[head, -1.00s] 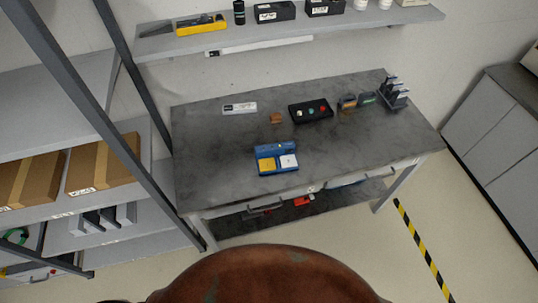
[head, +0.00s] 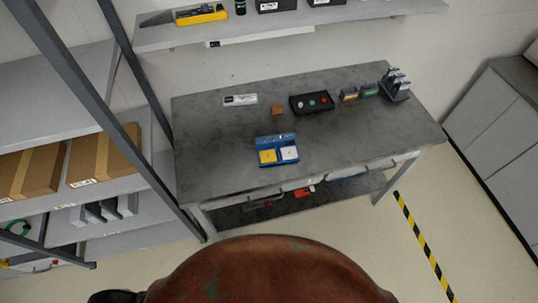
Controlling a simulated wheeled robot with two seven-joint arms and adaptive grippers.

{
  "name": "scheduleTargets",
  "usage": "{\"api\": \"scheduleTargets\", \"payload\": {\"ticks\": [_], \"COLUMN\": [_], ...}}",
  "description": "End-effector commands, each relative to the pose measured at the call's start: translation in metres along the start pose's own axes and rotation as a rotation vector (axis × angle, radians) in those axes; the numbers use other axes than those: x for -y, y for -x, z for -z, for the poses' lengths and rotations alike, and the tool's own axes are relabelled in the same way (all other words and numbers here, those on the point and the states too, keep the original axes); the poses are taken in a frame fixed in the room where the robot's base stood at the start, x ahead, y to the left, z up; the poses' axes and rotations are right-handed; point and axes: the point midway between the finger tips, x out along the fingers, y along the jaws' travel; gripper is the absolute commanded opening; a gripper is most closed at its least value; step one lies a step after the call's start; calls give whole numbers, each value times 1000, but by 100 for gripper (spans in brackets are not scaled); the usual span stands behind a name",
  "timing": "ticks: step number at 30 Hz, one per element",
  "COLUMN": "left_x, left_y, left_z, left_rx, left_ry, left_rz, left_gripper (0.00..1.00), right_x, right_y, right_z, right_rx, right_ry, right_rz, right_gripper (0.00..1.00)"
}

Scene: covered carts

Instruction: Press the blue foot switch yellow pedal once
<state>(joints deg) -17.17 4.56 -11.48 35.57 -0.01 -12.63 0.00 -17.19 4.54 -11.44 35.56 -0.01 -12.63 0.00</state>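The blue foot switch (head: 275,139) sits on the grey workbench (head: 220,150), near its front edge and left of the middle. It has a yellow pedal (head: 267,157) on the left and a white pedal (head: 289,153) on the right. Nothing touches either pedal. Neither of my grippers shows in the head view.
A black box with coloured buttons (head: 311,102), a small brown block (head: 277,110) and a dark stand (head: 396,86) are toward the back of the bench. Shelving with cartons (head: 105,152) stands at the left. A wall shelf (head: 300,28) hangs above. The bench around the switch is clear.

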Motion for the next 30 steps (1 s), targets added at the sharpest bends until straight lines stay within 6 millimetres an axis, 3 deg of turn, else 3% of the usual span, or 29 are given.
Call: {"api": "scheduleTargets", "payload": {"ticks": [30], "left_x": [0], "left_y": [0], "left_z": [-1], "left_rx": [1], "left_ry": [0], "left_rz": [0], "left_gripper": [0], "right_x": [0], "right_y": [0], "right_z": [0], "right_rx": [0], "right_ry": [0], "right_rz": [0], "right_gripper": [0]}}
